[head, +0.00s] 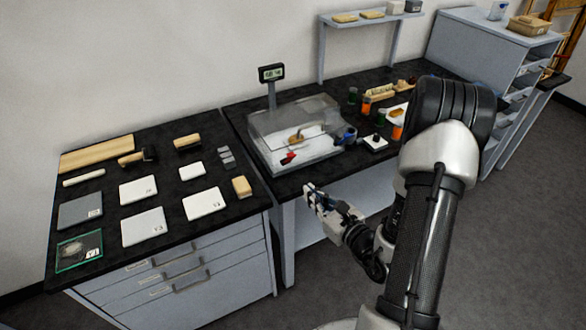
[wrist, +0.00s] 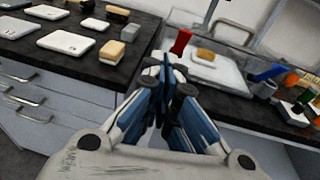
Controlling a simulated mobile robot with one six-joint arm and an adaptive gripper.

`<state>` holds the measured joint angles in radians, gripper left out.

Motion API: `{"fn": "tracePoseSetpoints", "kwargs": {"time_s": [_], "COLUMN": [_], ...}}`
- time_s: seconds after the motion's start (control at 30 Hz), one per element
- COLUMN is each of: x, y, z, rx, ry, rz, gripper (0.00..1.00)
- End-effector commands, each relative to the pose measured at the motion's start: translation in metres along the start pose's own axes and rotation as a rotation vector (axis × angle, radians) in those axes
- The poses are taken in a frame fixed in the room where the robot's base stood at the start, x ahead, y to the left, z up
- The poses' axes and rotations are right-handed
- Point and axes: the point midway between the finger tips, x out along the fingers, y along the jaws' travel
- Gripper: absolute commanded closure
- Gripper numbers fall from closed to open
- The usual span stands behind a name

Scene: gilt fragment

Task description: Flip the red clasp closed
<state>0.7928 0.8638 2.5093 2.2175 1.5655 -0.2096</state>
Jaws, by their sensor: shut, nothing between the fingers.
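The red clasp (head: 288,158) is at the front left of a clear case (head: 262,148) on the right-hand bench. In the wrist view the red clasp (wrist: 180,42) sticks up just beyond my fingertips, slightly tilted. A small tan fragment (head: 296,138) lies on a white pad inside the case; it also shows in the wrist view (wrist: 205,54). My gripper (head: 309,190) is shut and empty, in front of the bench edge and apart from the clasp. In the wrist view my fingers (wrist: 170,68) hide the area below the clasp.
A scale display (head: 271,74) stands behind the case. A blue-handled object (head: 347,134) and a small white block (head: 375,142) are at its right, with several jars beyond. The left bench (head: 110,196) holds several white plates and brushes. The floor gap before the right bench is open.

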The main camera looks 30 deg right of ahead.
Motion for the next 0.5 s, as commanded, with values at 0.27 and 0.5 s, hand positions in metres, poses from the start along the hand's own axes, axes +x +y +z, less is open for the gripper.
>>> {"fn": "tracePoseSetpoints", "kwargs": {"time_s": [0.27,0.5], "x": [-0.010,-0.009], "y": [-0.026,-0.025], "z": [-0.026,-0.025], "rx": [0.042,0.041], "ry": [0.033,0.032], "rz": [-0.114,-0.111], "gripper": [1.00,1.00]}}
